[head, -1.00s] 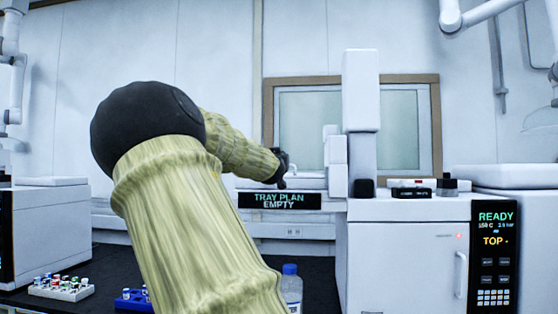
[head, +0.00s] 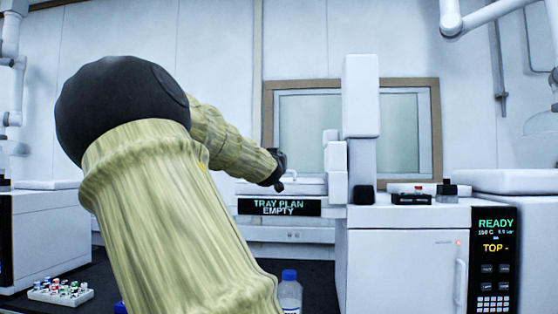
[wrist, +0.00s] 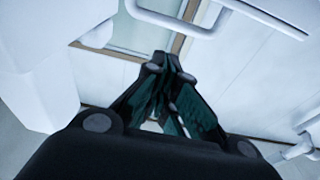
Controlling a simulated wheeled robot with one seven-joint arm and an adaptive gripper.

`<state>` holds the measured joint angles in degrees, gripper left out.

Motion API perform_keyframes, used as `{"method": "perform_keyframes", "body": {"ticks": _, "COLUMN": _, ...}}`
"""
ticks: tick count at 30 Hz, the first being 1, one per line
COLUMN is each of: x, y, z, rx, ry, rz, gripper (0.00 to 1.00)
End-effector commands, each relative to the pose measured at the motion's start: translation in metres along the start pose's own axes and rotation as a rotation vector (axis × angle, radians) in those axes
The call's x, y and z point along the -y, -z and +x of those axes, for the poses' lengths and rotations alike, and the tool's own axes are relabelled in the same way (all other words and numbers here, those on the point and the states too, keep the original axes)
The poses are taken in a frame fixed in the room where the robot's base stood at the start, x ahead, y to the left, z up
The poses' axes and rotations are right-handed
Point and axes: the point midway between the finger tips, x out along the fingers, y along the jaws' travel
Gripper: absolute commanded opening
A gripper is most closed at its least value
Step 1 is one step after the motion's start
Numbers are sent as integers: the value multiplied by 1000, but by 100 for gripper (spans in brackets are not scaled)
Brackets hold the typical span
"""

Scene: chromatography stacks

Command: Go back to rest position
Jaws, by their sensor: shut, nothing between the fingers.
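My arm rises from the bottom of the head view and bends at a dark elbow toward the instrument. Its far end, with my gripper (head: 280,184), is small and dark there, in front of the window and just above the "TRAY PLAN EMPTY" sign (head: 279,207). In the wrist view my gripper (wrist: 168,62) has its two fingers meeting at the tips, with nothing held. It points toward the wall and window, clear of any surface. The white tower (head: 360,95) of the instrument stands just right of the gripper in the head view.
The white instrument (head: 395,265) with a "READY" panel (head: 495,265) stands at the right. A rack of capped vials (head: 60,291) sits on the dark bench at lower left. A blue-capped bottle (head: 289,290) stands beside my arm. White jointed pipes (head: 500,17) hang at upper right.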

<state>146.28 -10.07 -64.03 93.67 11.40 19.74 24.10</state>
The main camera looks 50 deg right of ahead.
Motion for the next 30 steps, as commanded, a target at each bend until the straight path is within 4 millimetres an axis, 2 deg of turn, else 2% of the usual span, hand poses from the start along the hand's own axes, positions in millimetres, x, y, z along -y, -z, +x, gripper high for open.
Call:
{"method": "perform_keyframes", "body": {"ticks": 3, "x": -1, "y": -8, "z": -20, "rx": -1, "ry": -1, "rz": 0, "gripper": 0}}
{"method": "perform_keyframes", "body": {"ticks": 10, "x": 0, "y": -18, "z": -48, "rx": -2, "ry": 1, "rz": -1, "gripper": 0}}
{"method": "perform_keyframes", "body": {"ticks": 15, "x": 0, "y": -22, "z": -58, "rx": -3, "ry": 1, "rz": 0, "gripper": 0}}
{"method": "perform_keyframes", "body": {"ticks": 24, "x": 1, "y": -24, "z": -59, "rx": -1, "ry": 2, "rz": -1, "gripper": 0}}
{"method": "perform_keyframes", "body": {"ticks": 26, "x": 3, "y": -31, "z": -58, "rx": 7, "ry": 5, "rz": -6, "gripper": 0}}
{"method": "perform_keyframes", "body": {"ticks": 28, "x": 9, "y": -49, "z": -58, "rx": 27, "ry": 12, "rz": -18, "gripper": 0}}
{"method": "perform_keyframes", "body": {"ticks": 30, "x": 17, "y": -77, "z": -58, "rx": 58, "ry": 22, "rz": -38, "gripper": 0}}
